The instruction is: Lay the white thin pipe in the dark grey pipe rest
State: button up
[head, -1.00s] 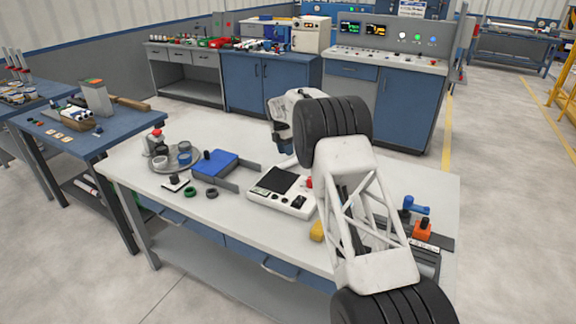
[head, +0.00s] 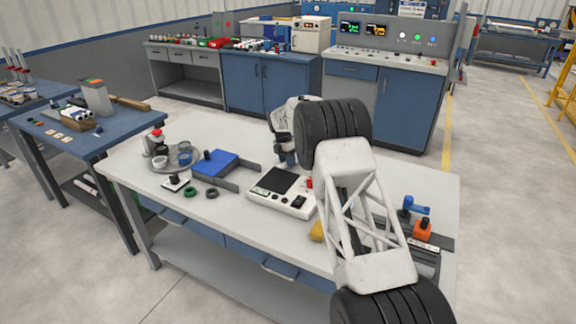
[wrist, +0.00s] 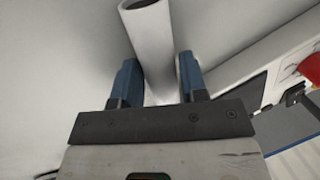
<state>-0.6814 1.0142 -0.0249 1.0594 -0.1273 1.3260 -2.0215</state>
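In the wrist view a white pipe (wrist: 150,38) with a dark hollow end runs between the two blue fingers of my gripper (wrist: 158,78). The fingers stand apart on either side of it; whether they press on it I cannot tell. In the head view my gripper (head: 287,158) is low over the table, just behind the white console; my arm hides most of the area beside it, and I cannot make out the pipe there. I cannot single out the dark grey pipe rest with certainty; dark grey parts (head: 437,241) lie at the table's right end, partly behind my arm.
The white console (head: 283,193) stands close in front of my gripper. Left of it are a blue block (head: 216,163), dark rings (head: 211,193) and a round tray (head: 160,168). Orange and blue parts (head: 422,230) stand at the right. The table's back left is clear.

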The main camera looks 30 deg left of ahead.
jog(key=shift+c, duration=0.3)
grip_shut()
jog(key=c, duration=0.6)
grip_release()
jog(key=shift+c, duration=0.2)
jog(key=shift+o, duration=0.5)
jog(key=shift+c, duration=0.3)
jog(key=shift+r, duration=5)
